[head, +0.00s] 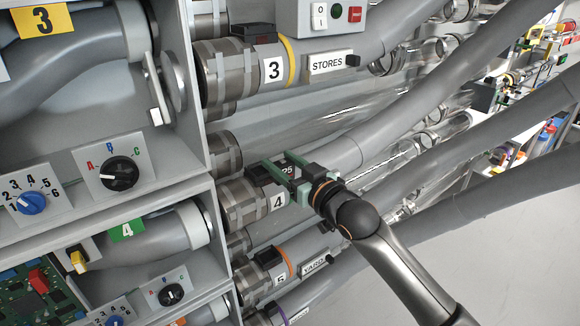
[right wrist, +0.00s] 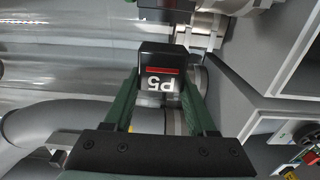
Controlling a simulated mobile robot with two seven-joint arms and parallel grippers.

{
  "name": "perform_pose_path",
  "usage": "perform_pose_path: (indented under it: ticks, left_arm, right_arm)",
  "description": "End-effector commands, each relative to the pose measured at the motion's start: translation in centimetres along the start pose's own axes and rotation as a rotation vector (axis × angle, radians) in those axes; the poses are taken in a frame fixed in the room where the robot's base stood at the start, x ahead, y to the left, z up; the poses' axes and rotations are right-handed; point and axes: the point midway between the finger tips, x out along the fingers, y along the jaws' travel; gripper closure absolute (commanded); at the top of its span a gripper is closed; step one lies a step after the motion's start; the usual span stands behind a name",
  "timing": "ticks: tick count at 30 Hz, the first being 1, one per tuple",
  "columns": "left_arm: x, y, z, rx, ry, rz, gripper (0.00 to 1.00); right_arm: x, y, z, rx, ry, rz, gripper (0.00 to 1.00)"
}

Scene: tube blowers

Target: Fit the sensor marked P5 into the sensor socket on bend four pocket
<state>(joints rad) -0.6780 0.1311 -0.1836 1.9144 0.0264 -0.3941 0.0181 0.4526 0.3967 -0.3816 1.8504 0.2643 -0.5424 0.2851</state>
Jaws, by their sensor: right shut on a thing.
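The sensor marked P5 (head: 287,169) is a black block with a red stripe and white lettering; it also shows in the right wrist view (right wrist: 160,78). My right gripper (head: 278,160) is shut on it, with a green finger on each side. The sensor is over the grey pipe at the collar of bend four (head: 246,203), which carries a white 4 label. The sensor socket is hidden by the sensor and gripper, and I cannot tell whether the sensor touches it. My left gripper is not in view.
Above, bend three has a 3 label (head: 273,69), a black sensor (head: 253,33) and a STORES plate (head: 330,62). Below, bend five has a YARD plate (head: 315,265). A grey cabinet with dials (head: 119,173) stands left. Clear tubes run behind.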

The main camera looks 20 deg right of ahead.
Motion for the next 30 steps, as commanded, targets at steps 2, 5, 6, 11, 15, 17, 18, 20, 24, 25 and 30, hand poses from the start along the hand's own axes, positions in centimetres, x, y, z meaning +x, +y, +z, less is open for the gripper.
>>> perform_pose_path:
  ticks: [2, 5, 6, 11, 15, 17, 18, 20, 24, 25, 30]
  left_arm:
    - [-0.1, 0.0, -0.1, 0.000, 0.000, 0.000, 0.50]
    - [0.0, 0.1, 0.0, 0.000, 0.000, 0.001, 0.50]
    - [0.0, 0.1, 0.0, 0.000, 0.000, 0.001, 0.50]
    - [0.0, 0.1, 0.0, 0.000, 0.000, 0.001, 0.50]
    - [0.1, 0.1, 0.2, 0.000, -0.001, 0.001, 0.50]
    - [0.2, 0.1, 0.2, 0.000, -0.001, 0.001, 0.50]
    - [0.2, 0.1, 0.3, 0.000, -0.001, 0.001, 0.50]
    - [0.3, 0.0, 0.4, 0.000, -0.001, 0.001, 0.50]
    - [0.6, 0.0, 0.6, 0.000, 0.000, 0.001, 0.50]
    - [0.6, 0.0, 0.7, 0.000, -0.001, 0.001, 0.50]
    - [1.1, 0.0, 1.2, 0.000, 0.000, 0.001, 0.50]
  right_arm:
    - [0.9, -0.1, -0.1, 0.000, 0.001, -0.001, 0.99]
    - [1.9, -0.1, -0.1, 0.000, 0.002, -0.001, 0.99]
    - [2.3, -0.1, -0.1, 0.000, 0.002, -0.001, 0.99]
    - [3.9, -0.1, -0.1, 0.000, 0.002, -0.001, 0.99]
    - [5.3, -0.1, -0.1, -0.001, 0.002, -0.001, 0.99]
    - [5.9, -0.1, 0.0, -0.001, 0.001, -0.001, 0.99]
    - [6.3, -0.1, -0.1, -0.001, 0.003, -0.001, 0.99]
    - [6.9, -0.1, 0.0, -0.001, 0.003, -0.001, 0.99]
    - [8.3, -0.1, 0.0, 0.000, 0.002, -0.002, 0.99]
    - [8.6, -0.1, 0.0, 0.001, 0.002, -0.002, 0.99]
    - [8.8, -0.1, 1.4, 0.000, -0.001, -0.001, 0.99]
